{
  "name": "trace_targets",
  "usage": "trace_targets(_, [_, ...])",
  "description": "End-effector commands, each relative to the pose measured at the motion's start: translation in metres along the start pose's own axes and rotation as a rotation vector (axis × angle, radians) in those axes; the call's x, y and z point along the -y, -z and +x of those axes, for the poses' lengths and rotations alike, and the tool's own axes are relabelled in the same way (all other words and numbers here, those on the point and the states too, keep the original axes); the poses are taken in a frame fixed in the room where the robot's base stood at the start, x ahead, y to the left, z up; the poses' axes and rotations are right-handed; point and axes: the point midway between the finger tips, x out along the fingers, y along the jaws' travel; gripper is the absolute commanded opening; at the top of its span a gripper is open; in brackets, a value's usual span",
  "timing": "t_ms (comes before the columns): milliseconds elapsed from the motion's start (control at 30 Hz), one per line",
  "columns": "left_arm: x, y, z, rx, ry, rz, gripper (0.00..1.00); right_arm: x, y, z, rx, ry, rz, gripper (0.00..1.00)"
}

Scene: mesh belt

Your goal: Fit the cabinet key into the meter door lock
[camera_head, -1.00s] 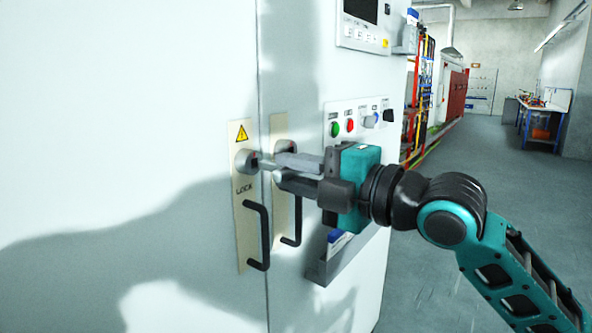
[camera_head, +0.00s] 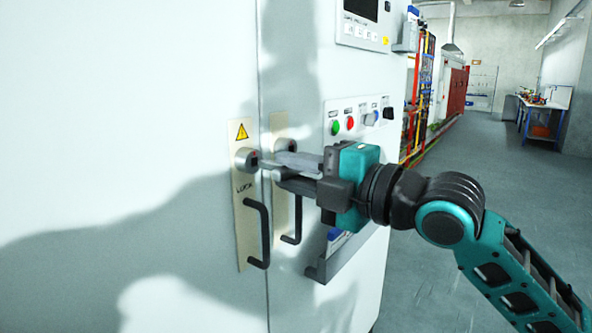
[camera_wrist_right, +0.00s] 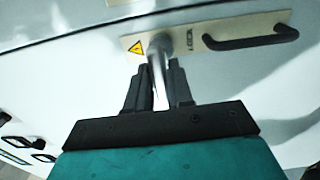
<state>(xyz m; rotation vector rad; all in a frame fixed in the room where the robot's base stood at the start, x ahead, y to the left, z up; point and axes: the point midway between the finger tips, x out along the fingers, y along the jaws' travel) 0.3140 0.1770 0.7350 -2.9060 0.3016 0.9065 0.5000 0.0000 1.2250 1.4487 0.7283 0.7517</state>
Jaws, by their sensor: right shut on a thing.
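The meter door lock (camera_head: 247,159) is a round grey cylinder on a beige plate, below a yellow warning triangle and above a black handle. My right gripper (camera_head: 278,167) is level with the lock, just to its right. It is shut on the cabinet key (camera_wrist_right: 158,75), a grey metal shaft between the fingers in the right wrist view. The key's tip is at the lock (camera_wrist_right: 160,40) there; whether it is inside the keyhole I cannot tell. My left gripper is not in view.
A second plate with a black handle (camera_head: 297,220) is behind my right gripper. A panel with green and red buttons (camera_head: 350,122) and a grey document tray (camera_head: 343,257) are on the cabinet. The floor to the right is clear.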

Motion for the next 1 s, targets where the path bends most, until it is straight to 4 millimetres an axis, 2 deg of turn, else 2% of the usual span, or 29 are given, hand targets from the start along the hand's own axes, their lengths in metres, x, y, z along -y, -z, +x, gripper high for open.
trace_targets(1000, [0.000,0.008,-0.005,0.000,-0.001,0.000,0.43,-0.001,0.000,0.026,0.000,-0.001,0.001,0.00])
